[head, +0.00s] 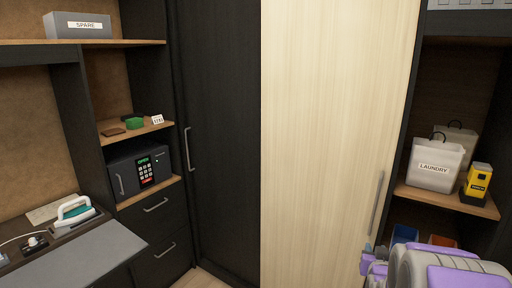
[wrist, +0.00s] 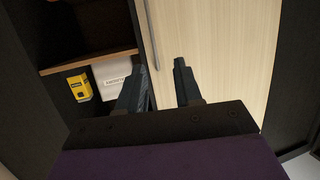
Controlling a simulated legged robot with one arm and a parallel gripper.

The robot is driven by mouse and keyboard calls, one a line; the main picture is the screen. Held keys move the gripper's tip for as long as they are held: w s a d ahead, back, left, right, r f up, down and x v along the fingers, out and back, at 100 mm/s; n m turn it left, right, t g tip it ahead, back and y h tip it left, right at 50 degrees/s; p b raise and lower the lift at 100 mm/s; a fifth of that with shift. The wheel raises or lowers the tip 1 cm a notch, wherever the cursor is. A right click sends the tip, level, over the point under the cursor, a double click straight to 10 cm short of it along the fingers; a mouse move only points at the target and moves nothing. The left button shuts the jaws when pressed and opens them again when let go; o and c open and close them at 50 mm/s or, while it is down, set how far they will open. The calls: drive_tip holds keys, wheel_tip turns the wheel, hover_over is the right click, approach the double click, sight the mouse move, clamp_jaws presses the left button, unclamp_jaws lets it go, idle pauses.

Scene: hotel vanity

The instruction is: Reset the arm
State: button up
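My arm shows at the lower right of the head view, in front of the light wood sliding door (head: 330,130) and the shelf beside it. My gripper (wrist: 161,64) shows in the wrist view with its two dark fingers apart and nothing seen between them. Its fingers point toward the light door (wrist: 215,50) and its long handle (wrist: 153,30). In the head view, the door handle (head: 375,205) stands just above the front end of my arm. Whether the gripper touches the door cannot be told.
Right shelf (head: 450,200) holds a white laundry bin (head: 435,165) and a yellow device (head: 478,185). Blue (head: 404,234) and orange (head: 443,241) items lie below. At left are a safe (head: 140,170), an iron (head: 74,212) and a grey board (head: 75,258).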

drive_tip(key=s+a+f+n+g+y, duration=0.2)
drive_tip(key=s+a+g+y, duration=0.2)
drive_tip(key=s+a+g, duration=0.75)
drive_tip(key=s+a+r+g, duration=0.1)
drive_tip(key=s+a, duration=0.2)
drive_tip(key=s, duration=0.7)
drive_tip(key=s+a+n+g, duration=0.1)
drive_tip(key=s+a, duration=0.3)
drive_tip(key=s, duration=0.6)
drive_tip(key=s+a+r+n+g+y, duration=0.1)
drive_tip(key=s+a+g, duration=0.1)
drive_tip(key=s, duration=0.8)
drive_tip(key=shift+s+a+r, duration=0.3)
drive_tip(key=shift+s+a, duration=0.05)
drive_tip(key=shift+a, duration=0.3)
